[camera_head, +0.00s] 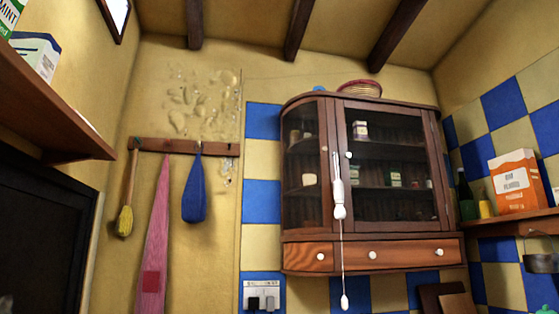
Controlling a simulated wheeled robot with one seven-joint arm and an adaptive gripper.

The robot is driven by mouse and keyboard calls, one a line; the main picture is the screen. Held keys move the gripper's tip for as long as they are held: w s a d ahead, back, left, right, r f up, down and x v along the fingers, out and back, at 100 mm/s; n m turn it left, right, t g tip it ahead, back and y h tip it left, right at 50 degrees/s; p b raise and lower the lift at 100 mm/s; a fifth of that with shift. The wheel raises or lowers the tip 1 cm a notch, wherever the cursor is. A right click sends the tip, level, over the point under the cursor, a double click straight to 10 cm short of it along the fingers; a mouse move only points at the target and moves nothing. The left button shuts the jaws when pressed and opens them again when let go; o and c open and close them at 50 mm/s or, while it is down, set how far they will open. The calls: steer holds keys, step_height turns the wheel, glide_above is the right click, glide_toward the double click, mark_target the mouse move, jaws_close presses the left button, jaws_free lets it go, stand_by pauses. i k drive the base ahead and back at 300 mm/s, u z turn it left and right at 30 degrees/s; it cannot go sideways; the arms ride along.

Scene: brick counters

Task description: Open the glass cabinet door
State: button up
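The wooden cabinet (374,236) hangs on the far wall, right of centre and above my eye level. Its wide glass door (390,222) faces me and looks shut, with a small white knob (348,155) at its left edge. Small jars and boxes show on shelves behind the glass. A narrower curved glass panel (305,160) is on its left side. A white pull-like object (338,199) on a cord hangs in front of the door's left frame; what holds it up is unclear. My gripper is not in view.
Drawers with white knobs (373,255) run below the glass. A shelf (500,222) with an orange box (519,181) and bottle is at right. A wooden shelf (50,110) juts in at left. A peg rail (180,147) holds a brush and cloths.

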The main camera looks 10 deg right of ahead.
mark_target(349, 226)
steer(key=u, duration=0.85)
steer(key=k, duration=0.65)
steer(key=z, duration=1.45)
steer(key=i, duration=0.5)
steer(key=u, duration=0.05)
